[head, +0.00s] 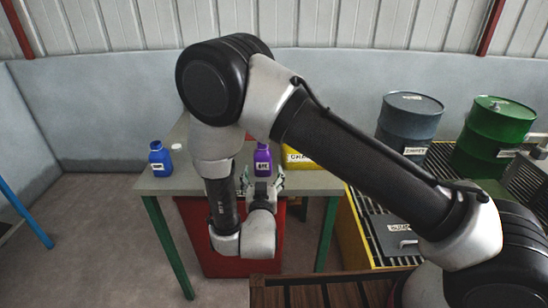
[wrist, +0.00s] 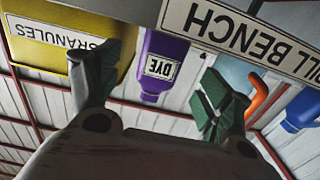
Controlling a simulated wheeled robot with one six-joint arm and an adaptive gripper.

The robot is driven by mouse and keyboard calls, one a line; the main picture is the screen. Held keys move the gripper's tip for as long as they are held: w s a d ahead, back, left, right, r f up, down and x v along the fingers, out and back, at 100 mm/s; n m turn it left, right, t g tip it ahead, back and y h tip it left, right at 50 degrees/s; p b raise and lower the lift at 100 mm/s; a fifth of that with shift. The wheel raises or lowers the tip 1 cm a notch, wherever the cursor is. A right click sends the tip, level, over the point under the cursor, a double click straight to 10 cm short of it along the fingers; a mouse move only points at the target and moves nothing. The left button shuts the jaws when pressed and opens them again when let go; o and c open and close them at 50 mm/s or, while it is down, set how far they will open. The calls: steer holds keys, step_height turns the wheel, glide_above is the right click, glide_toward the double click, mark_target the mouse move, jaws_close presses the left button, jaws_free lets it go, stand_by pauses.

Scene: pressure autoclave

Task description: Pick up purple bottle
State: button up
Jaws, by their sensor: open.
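The purple bottle (head: 262,162), with a white DYE label, stands upright on the grey bench (head: 310,184). My gripper (head: 262,185) is in front of the bottle at the bench's front edge, partly hidden by my arm. The wrist view is upside down. It shows the purple bottle (wrist: 165,57) between the two spread fingers of my gripper (wrist: 165,92), beyond the tips. The jaws are open and nothing is held.
A yellow GRANULES box (head: 298,158) stands right of the bottle. A red bin (head: 290,235) is under the bench. Drums (head: 408,120) stand at right.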

mark_target(263, 166)
steer(key=w, duration=0.2)
steer(key=shift+w+d, duration=0.1)
steer(key=shift+w, duration=0.25)
steer(key=w, duration=0.5)
steer(key=shift+s, duration=0.1)
steer(key=c, duration=1.3)
